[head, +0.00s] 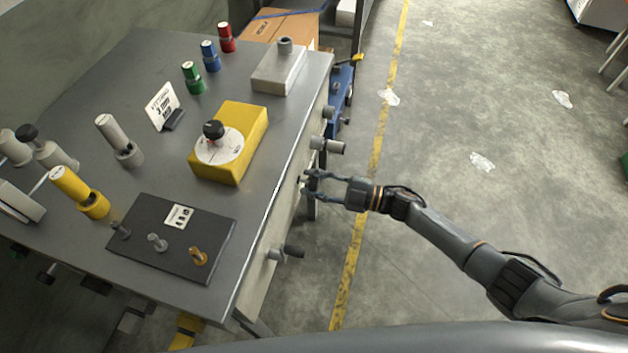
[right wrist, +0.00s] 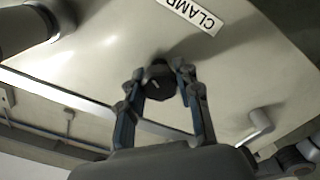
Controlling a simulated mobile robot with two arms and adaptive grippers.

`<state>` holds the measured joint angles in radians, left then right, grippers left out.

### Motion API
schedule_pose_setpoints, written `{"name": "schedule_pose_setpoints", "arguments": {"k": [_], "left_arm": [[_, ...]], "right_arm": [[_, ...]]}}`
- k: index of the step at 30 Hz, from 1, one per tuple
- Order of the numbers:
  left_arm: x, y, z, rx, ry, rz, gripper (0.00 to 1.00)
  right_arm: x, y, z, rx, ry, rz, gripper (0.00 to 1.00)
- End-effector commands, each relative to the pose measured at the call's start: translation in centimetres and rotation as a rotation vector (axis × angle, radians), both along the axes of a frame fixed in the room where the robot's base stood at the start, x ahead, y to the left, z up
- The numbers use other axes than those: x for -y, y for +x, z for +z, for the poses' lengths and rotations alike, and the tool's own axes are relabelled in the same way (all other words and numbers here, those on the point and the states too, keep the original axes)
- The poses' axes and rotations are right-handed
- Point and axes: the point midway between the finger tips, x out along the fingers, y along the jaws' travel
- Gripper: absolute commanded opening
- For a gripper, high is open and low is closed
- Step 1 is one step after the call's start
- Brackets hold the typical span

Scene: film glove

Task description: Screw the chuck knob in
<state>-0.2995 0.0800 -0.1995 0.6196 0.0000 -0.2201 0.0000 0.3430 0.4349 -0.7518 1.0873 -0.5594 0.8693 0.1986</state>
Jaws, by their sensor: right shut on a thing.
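My right gripper (head: 309,182) reaches in from the right to the side panel (head: 266,277) of the grey workbench. In the right wrist view its two fingers (right wrist: 160,74) are shut on a dark, faceted knob (right wrist: 158,91) with a pale line on its face, taken as the chuck knob. The knob sits at the pale panel, near a white label (right wrist: 191,14) reading CLAMP. In the head view the fingers mostly hide this knob. How deep it is screwed in cannot be told. My left gripper is not in view.
Other fittings stick out of the panel: a grey one (head: 328,145) just behind the gripper and a dark-ended one (head: 290,251) in front. On the bench (head: 150,65) stand a yellow block (head: 249,118) with a dial and a black mat (head: 155,250). The floor at right is open.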

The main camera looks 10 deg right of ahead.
Motion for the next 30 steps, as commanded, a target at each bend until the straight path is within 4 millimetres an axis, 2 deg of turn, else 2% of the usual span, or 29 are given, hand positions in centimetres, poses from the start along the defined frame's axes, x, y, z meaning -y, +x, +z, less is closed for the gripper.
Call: {"name": "schedule_pose_setpoints", "arguments": {"k": [30], "left_arm": [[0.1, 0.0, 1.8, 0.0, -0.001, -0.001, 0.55]], "right_arm": [[0.2, 0.0, -0.2, -0.893, 0.363, -0.004, 0.02]]}}
